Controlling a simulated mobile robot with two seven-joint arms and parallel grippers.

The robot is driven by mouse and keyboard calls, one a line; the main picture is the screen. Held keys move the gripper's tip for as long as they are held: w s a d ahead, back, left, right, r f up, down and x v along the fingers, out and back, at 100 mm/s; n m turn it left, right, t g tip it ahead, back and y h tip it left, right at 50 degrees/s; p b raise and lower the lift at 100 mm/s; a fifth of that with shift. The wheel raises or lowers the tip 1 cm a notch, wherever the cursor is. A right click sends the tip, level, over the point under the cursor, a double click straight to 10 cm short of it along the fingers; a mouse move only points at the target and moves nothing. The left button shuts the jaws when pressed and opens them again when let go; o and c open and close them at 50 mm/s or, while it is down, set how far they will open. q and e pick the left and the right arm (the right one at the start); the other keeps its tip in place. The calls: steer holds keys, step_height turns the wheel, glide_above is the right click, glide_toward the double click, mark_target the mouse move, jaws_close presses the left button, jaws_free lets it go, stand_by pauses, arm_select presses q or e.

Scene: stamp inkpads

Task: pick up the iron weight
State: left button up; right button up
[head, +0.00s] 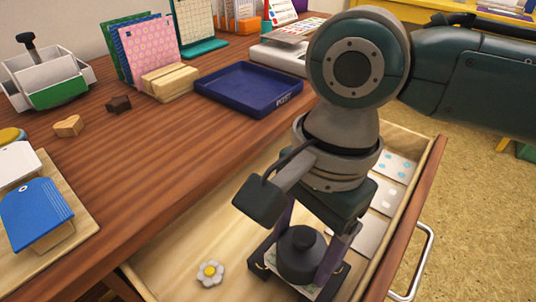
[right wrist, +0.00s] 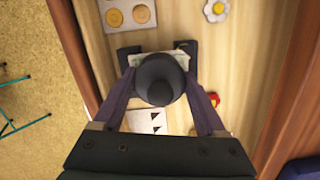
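The iron weight (head: 302,257) is a dark, round, squat piece with a knob on top. It sits low in the open wooden drawer (head: 185,262), over a pale printed paper. It also shows in the right wrist view (right wrist: 160,80). My right gripper (head: 308,250) reaches down over it, with one purple finger on each side. In the right wrist view my gripper's fingers (right wrist: 160,84) stand apart around the weight. A narrow gap seems to show beside it; firm contact cannot be made out. My left gripper is in neither view.
Dark blocks (right wrist: 187,48) flank the weight close by. A flower piece (head: 210,273) lies left of it in the drawer, and pale cards (head: 384,198) lie along the right side. The drawer walls are near. A blue tray (head: 248,88) stands on the desk above.

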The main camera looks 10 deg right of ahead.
jaws_close()
stand_by(0.3)
steer(key=shift+r, duration=0.1)
